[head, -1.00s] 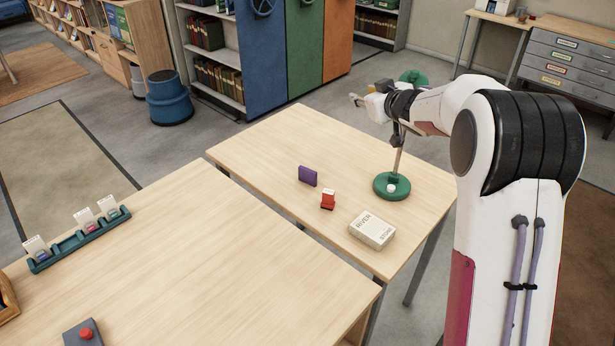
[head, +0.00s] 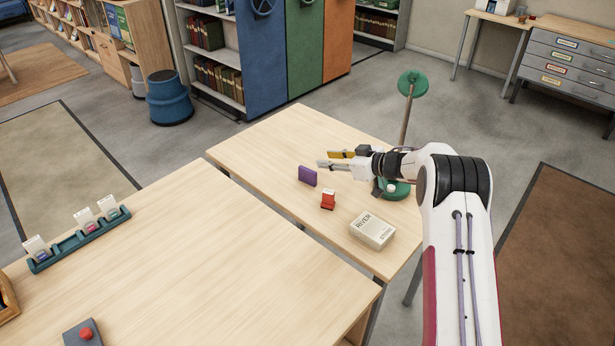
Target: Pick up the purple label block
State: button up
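My gripper (head: 328,160) is above and slightly to the right of the block in the picture, pointing left. Its two fingers, one yellow and one grey, look apart with nothing between them. I cannot tell its exact height over the table. The block is fully visible and apart from the gripper.
A red stamp-like item (head: 328,199) stands close to the block's right. A white box (head: 372,230) lies nearer. The near table (head: 190,260) holds a teal rack (head: 70,248) and a red button box (head: 84,334).

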aim_at(309, 170)
jog(key=shift+s+a+f+g+y, duration=0.15)
jog(key=shift+s+f+g, duration=0.1)
jog(key=shift+f, duration=0.35)
jog(key=shift+s+a+f+g+y, duration=0.1)
jog(key=shift+s+f+g, duration=0.1)
jog(key=shift+f, duration=0.4)
jog(key=shift+s+a+f+g+y, duration=0.15)
jog(key=shift+s+f, duration=0.1)
jog(key=shift+f, duration=0.35)
jog(key=shift+x, duration=1.35)
jog(key=shift+x, duration=2.55)
jog(key=shift+r, duration=0.1)
jog(key=shift+c, duration=0.4)
grip_shut()
